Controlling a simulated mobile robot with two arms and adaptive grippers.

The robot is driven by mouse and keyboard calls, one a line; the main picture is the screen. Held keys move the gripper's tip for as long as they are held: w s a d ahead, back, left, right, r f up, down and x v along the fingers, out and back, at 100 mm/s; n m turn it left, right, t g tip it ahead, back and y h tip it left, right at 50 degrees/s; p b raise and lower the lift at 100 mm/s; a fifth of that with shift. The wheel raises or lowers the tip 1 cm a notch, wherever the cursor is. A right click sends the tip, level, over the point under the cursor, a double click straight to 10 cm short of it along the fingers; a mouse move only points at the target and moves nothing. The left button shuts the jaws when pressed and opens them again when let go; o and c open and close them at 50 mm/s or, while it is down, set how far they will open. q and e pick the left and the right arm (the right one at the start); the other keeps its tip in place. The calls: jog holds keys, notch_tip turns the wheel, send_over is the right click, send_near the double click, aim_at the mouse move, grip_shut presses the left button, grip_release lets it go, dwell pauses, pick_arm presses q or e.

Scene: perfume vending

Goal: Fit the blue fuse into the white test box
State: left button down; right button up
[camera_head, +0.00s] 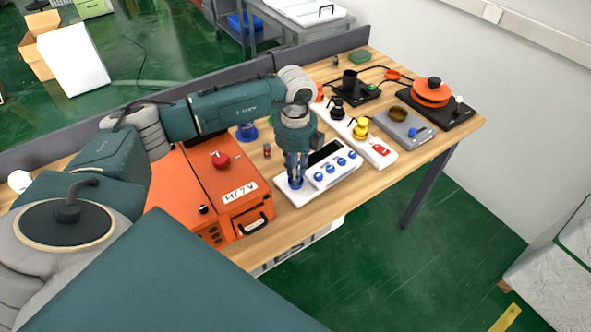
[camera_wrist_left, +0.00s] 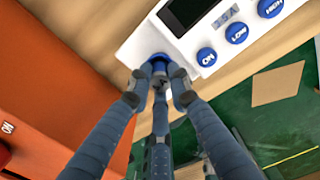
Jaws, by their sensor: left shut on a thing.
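The white test box (camera_head: 298,198) lies on the table right of the orange case, with a dark screen and a row of blue buttons. It also shows at the top of the left wrist view (camera_wrist_left: 136,48). My left gripper (camera_head: 295,184) points down over the box's left end, beside the screen. Its fingers (camera_wrist_left: 160,82) are shut on the blue fuse (camera_wrist_left: 159,58), of which only a blue top edge shows between the fingertips. The fuse is over the white surface; its lower end and any socket are hidden, so I cannot tell how deep it sits. My right gripper is out of view.
The orange case (camera_head: 188,183) with a red knob stands close left of the box. Right of it are a white strip with coloured knobs (camera_head: 375,150), a grey device (camera_head: 402,131) and an orange round device (camera_head: 431,92). The table's front edge is near the box.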

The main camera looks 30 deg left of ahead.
pick_arm(q)
jog(key=shift+f, duration=0.25)
jog(key=c, duration=1.6)
grip_release()
jog(key=shift+r, duration=0.55)
notch_tip(320, 180, up, 12)
jog(key=b, duration=0.3)
jog(key=shift+f+b, duration=0.15)
jog(key=shift+b, duration=0.2)
jog(key=shift+f, duration=0.1)
